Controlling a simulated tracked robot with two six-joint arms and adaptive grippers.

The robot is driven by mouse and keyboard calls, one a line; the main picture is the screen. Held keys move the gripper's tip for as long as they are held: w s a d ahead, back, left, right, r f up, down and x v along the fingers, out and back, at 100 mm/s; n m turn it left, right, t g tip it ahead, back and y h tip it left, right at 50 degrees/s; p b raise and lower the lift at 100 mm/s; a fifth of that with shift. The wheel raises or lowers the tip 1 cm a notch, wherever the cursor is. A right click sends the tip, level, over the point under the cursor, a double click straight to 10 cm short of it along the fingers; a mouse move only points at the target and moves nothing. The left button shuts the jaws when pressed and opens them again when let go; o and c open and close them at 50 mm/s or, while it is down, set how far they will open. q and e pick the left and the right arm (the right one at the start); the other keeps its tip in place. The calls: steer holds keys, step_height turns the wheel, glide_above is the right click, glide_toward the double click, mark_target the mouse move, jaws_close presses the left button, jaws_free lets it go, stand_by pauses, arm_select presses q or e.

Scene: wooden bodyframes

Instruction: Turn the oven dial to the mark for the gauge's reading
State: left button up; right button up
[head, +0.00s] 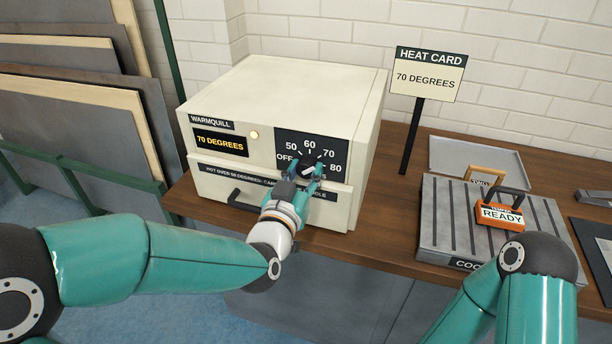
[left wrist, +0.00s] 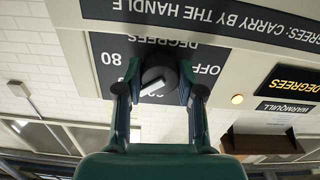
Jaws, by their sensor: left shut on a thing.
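The cream oven (head: 288,85) stands on the wooden bench. Its gauge (head: 221,142) reads 70 DEGREES in lit yellow letters. The dial panel (head: 338,147) carries OFF, 50, 60, 70 and 80. My left gripper (head: 311,171) is at the dial, its fingers shut on either side of it. The left wrist view shows the dark round dial (left wrist: 158,76) between the fingertips, upside down. The dial's white pointer line slants toward the 70 to 80 side; the fingers hide the exact mark. My right gripper is out of view; only its arm shows at lower right.
A heat card (head: 427,75) on a post reads 70 DEGREES. A ribbed grey cooling rack (head: 440,225) holds an orange READY tag (head: 500,214). A grey tray (head: 470,158) lies behind it. Framed panels (head: 75,75) stand at left. The oven has a dark handle (head: 245,202) low in front.

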arm_select(q)
steer(key=shift+n+b, duration=0.4)
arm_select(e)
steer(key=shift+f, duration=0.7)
arm_select(q)
steer(key=o, duration=1.1)
steer(key=shift+o, duration=0.2)
steer(key=v, duration=1.2)
